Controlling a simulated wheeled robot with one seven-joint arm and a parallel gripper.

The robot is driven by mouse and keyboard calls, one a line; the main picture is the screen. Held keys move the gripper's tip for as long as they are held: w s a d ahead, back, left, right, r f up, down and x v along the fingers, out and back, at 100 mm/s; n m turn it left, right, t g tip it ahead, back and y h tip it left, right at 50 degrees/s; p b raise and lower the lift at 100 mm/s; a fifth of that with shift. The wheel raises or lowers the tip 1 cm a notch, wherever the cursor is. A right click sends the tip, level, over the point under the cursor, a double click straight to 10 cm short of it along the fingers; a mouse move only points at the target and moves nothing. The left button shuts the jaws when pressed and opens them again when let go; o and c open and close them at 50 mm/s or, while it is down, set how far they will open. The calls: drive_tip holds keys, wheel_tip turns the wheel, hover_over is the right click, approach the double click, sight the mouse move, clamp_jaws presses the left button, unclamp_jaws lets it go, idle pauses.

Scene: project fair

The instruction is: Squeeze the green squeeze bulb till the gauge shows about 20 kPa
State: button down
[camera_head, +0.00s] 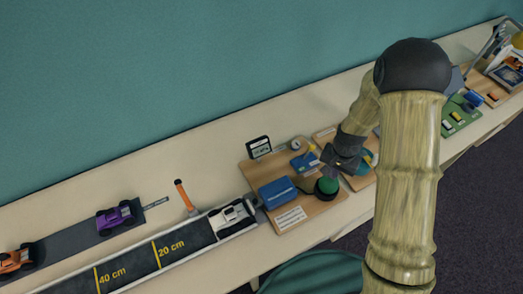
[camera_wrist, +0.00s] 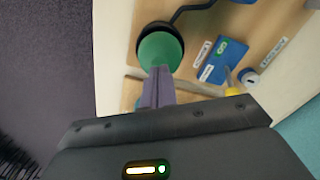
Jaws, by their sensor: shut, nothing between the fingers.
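The green squeeze bulb (camera_head: 327,185) sits in a dark holder at the front of a wooden board (camera_head: 245,174) on the bench. It also shows in the wrist view (camera_wrist: 158,52). My gripper (camera_wrist: 160,72) is shut and empty, with its fingertips at the bulb's near edge in the wrist view; I cannot tell whether they touch it. In the head view my gripper (camera_head: 332,163) is just above and behind the bulb. A small round gauge (camera_head: 296,145) stands at the back of the board; its reading is too small to make out.
A blue box (camera_head: 278,192) and a blue card (camera_head: 305,161) are on the same board. A small display (camera_head: 259,147) stands behind. To the left is a marked track with a white car (camera_head: 233,216). Other exhibits (camera_head: 460,112) lie to the right.

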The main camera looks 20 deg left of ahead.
drive_tip(key=shift+r+p, duration=2)
drive_tip(key=shift+r, duration=0.95)
drive_tip(key=s+d+r+n+t+b, duration=0.1)
drive_tip(key=s+d+r+t+b, duration=0.1)
drive_tip(key=s+d+r+b, duration=0.5)
drive_tip(key=s+d+r, duration=0.4)
drive_tip(key=s+d, duration=0.1)
drive_tip(key=d, duration=0.1)
drive_tip(key=shift+s+d+r+n+t, duration=0.25)
drive_tip(key=shift+d+r+n+t, duration=0.05)
drive_tip(key=shift+w+a, duration=0.1)
drive_tip(key=shift+a, duration=0.05)
